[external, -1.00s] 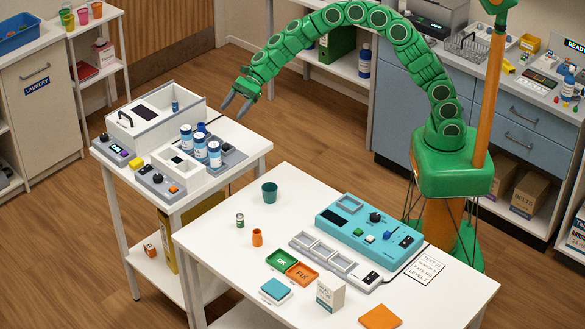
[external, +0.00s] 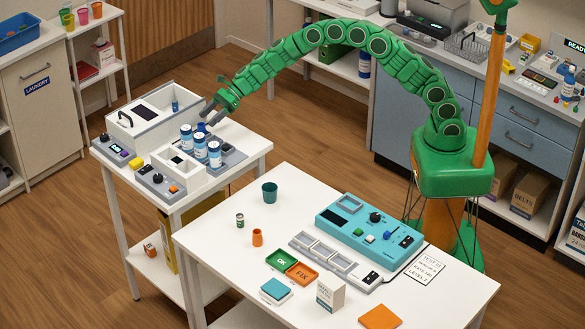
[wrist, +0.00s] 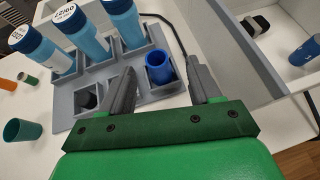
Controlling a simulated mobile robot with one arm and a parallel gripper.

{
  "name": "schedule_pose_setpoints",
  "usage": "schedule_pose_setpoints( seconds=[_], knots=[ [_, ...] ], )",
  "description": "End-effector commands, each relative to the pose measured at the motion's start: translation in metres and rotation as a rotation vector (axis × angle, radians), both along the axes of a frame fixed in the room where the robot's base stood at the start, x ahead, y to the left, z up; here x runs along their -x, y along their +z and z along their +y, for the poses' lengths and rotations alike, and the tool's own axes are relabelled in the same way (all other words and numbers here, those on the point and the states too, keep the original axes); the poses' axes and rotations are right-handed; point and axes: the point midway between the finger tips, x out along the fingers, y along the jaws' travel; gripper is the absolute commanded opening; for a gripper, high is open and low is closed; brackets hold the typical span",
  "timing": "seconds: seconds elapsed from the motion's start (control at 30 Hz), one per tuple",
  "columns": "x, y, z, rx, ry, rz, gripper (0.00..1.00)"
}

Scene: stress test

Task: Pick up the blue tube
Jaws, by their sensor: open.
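The blue tube (wrist: 159,68) stands upright in a slot of the grey rack (wrist: 170,88) in the wrist view, a plain darker blue with an open round top. In the external view the blue tube (external: 201,127) shows small behind the labelled bottles. My gripper (external: 207,115) is above the rack's back side in the external view. In the wrist view its two grey fingers (wrist: 161,65) are spread apart, with the tube showing between them. They do not appear closed on it. The exact height of the fingertips over the tube is hard to tell.
Several light blue labelled bottles with dark caps (wrist: 120,18) stand in the rack close beside the tube. A white walled box (wrist: 252,50) lies to the right in the wrist view, with another small blue item (wrist: 305,51) in it. A black cable (wrist: 178,40) runs behind the rack.

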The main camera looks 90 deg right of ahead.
Motion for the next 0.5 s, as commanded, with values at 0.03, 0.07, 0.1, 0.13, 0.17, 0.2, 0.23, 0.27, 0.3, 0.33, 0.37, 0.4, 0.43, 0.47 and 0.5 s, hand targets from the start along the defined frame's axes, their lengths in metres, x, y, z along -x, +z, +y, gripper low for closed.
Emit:
schedule_pose_setpoints(
  seconds=[0.03,0.07,0.1,0.13,0.17,0.2,0.23,0.27,0.3,0.33,0.37,0.4,0.43,0.47,0.5],
  knots=[
    [-0.001,-0.001,0.001,0.0,0.0,0.0,0.63],
    [-0.002,-0.001,0.001,0.0,0.0,0.0,0.63],
    [-0.003,-0.002,0.002,0.0,0.0,0.0,0.63],
    [-0.004,-0.003,0.004,0.0,0.0,0.0,0.63],
    [-0.005,-0.004,0.005,0.0,0.0,0.0,0.63],
    [-0.007,-0.006,0.007,0.0,0.0,0.0,0.63],
    [-0.009,-0.008,0.008,0.0,0.001,0.001,0.63],
    [-0.01,-0.009,0.01,0.001,0.001,0.001,0.63],
    [-0.013,-0.011,0.012,0.001,0.0,0.0,0.63],
    [-0.015,-0.013,0.014,0.001,0.0,0.0,0.63],
    [-0.018,-0.015,0.016,0.0,-0.001,-0.001,0.63],
    [-0.021,-0.017,0.018,0.001,0.0,-0.002,0.63],
    [-0.023,-0.018,0.019,0.001,-0.001,-0.002,0.63],
    [-0.026,-0.02,0.02,0.002,-0.001,-0.002,0.63],
    [-0.029,-0.022,0.022,0.002,-0.001,-0.002,0.63]
  ],
)
